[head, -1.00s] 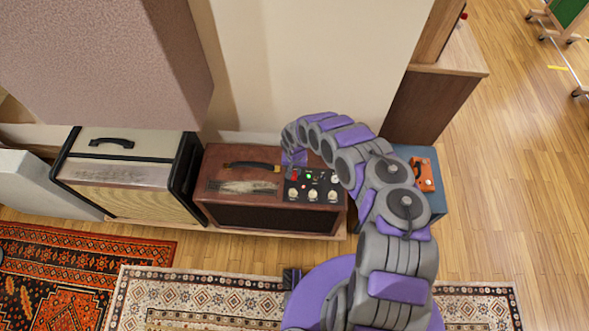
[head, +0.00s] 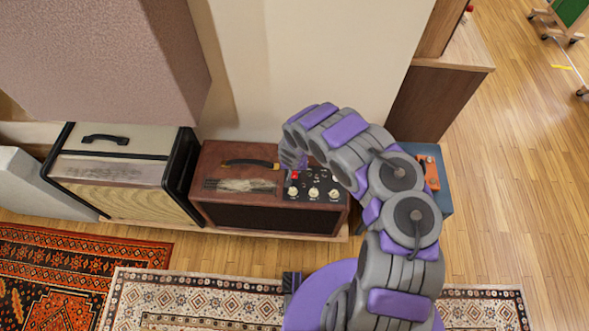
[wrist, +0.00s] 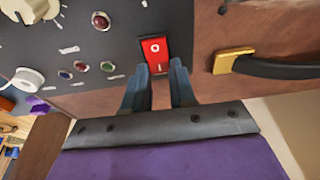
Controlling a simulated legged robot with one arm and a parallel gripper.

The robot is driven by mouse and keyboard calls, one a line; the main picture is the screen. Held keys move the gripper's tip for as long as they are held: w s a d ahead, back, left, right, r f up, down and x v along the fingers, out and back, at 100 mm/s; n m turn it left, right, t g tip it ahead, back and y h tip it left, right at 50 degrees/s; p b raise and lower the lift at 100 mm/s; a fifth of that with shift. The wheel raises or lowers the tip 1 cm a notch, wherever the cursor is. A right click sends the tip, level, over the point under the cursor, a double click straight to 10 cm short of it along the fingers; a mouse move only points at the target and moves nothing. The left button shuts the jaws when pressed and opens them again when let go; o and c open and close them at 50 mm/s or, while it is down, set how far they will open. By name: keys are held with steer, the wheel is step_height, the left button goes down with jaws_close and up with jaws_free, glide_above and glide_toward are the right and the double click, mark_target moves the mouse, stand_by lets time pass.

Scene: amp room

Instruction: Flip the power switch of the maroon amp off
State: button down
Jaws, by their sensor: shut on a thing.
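The maroon amp (head: 262,219) stands against the wall in the head view, with a black control panel (head: 327,188) at its right. Its red power switch (head: 294,175) is at the panel's left end. In the wrist view the red switch (wrist: 153,50) is a rocker with white marks, "0" above "I" in the picture. My gripper (wrist: 160,68) is shut on the switch, with one finger at each side of its lower end. In the head view my gripper (head: 291,167) is partly hidden by my arm. I cannot tell which way the rocker is tilted.
A cream amp (head: 130,142) stands left of the maroon amp. A blue box (head: 443,190) with an orange pedal (head: 431,172) is to the right. Cream knobs (wrist: 28,80) and small coloured lights (wrist: 65,74) sit beside the switch. A black handle (wrist: 285,68) lies on the other side.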

steer(key=shift+w+a+r, duration=0.1)
steer(key=shift+a, duration=0.05)
steer(key=c, duration=0.9)
jaws_free()
steer(key=shift+p+v, duration=5.75)
steer(key=shift+v, duration=2.85)
